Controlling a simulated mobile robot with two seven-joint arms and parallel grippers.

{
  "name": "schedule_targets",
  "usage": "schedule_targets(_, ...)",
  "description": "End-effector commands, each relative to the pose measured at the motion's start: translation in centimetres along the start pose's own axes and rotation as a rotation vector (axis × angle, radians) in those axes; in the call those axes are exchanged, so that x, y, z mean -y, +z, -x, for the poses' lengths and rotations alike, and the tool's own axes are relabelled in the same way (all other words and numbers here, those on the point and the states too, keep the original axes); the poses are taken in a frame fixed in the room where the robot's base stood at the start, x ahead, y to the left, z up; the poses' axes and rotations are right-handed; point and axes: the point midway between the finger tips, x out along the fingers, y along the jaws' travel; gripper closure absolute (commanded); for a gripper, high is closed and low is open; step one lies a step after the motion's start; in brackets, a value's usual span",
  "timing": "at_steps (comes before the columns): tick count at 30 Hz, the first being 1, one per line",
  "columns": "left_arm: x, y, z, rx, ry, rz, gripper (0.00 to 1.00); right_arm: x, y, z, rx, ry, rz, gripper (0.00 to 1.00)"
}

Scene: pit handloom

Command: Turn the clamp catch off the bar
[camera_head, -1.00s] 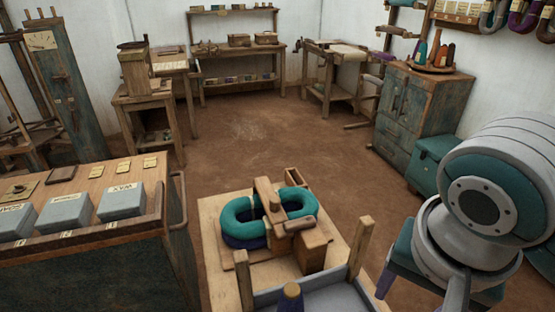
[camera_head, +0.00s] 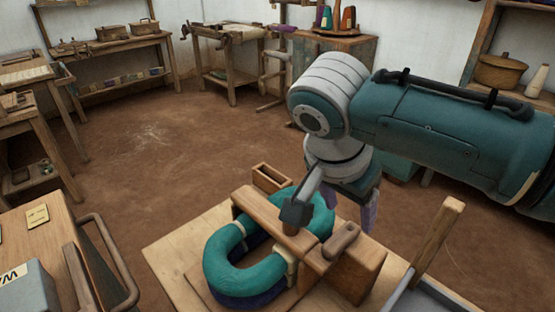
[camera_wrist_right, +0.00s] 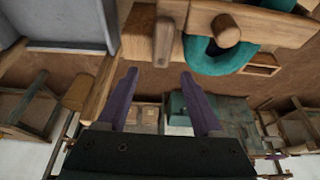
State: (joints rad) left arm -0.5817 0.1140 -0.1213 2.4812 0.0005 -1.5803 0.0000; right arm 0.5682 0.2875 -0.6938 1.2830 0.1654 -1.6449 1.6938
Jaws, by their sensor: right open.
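The wooden clamp bar (camera_head: 258,210) lies across the teal yarn hank (camera_head: 222,262) on the board. The clamp catch (camera_head: 341,241), a short rounded wooden piece, sits at the bar's near end beside the wooden block (camera_head: 357,272), seemingly over the bar. In the right wrist view the catch (camera_wrist_right: 164,42) hangs beyond the fingertips, with the bar (camera_wrist_right: 270,22) to its right. My right gripper (camera_head: 368,212) is above and behind the catch, apart from it. Its two purple fingers (camera_wrist_right: 158,74) are open and empty. My left gripper is not in view.
A round wooden peg (camera_wrist_right: 227,28) stands out of the bar. An upright wooden post (camera_head: 437,240) and a grey tray (camera_head: 432,296) are to the right of the clamp. A small open wooden box (camera_head: 271,178) lies behind it. A bench with a metal handle (camera_head: 112,262) is at left.

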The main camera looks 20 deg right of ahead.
Motion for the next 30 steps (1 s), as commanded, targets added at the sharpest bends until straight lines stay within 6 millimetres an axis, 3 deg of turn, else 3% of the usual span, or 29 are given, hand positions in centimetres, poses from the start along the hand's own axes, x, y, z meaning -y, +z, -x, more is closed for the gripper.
schedule_targets(3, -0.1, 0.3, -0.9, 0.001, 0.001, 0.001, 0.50, -0.1, 0.1, -2.7, -0.001, 0.003, 0.000, 0.32)
schedule_targets(9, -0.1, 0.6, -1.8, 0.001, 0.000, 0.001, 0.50, 0.0, 0.1, -5.3, 0.000, -0.001, 0.001, 0.32)
schedule_targets(20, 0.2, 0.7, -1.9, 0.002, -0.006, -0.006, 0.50, 0.0, 0.1, -5.9, 0.001, -0.002, 0.002, 0.32)
schedule_targets(30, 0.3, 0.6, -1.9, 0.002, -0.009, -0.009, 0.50, 0.0, 0.1, -5.9, 0.001, -0.002, 0.002, 0.69)
